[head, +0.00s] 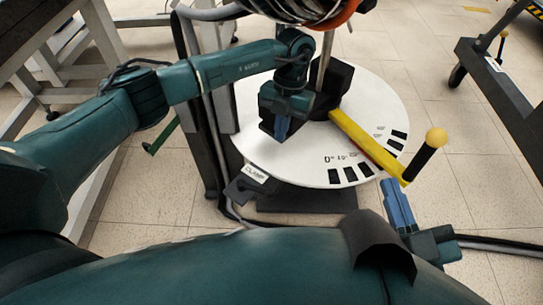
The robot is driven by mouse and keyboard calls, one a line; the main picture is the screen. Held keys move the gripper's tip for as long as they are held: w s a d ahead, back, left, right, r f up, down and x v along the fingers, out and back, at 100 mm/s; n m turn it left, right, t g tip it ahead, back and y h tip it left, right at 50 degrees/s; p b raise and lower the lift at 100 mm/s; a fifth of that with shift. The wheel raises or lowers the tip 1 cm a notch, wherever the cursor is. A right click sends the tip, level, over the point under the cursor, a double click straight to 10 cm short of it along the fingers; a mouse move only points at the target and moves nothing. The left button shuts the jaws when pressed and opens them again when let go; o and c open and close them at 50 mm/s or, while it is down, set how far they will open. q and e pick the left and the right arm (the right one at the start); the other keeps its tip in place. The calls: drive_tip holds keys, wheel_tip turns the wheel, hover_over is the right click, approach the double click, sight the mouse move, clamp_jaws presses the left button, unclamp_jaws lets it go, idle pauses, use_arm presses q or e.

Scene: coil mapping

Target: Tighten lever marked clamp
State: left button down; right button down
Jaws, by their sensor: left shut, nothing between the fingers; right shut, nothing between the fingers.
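The clamp is a dark block at the front left rim of a white round dial plate (262,150), with a white label reading CLAMP (255,174). A thin dark green lever (163,137) sticks out to the left of the stand. My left gripper (281,128) points down over the left part of the plate, above and right of the CLAMP label; it is shut and empty. My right gripper (398,205) is at the lower right, just below the end of the yellow arm; it is shut and empty.
A wheeled cart (505,90) is at the right.

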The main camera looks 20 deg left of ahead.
use_arm(q)
drive_tip(key=s+f+b, duration=0.3)
drive_tip(key=s+f, duration=0.4)
drive_tip(key=f, duration=0.3)
drive_tip(key=shift+a, duration=0.3)
use_arm(e)
drive_tip(key=shift+a+r+t+y, duration=0.3)
drive_tip(key=shift+a+r+y, duration=0.05)
drive_tip(key=shift+y, duration=0.25)
drive_tip(key=shift+d, duration=0.1)
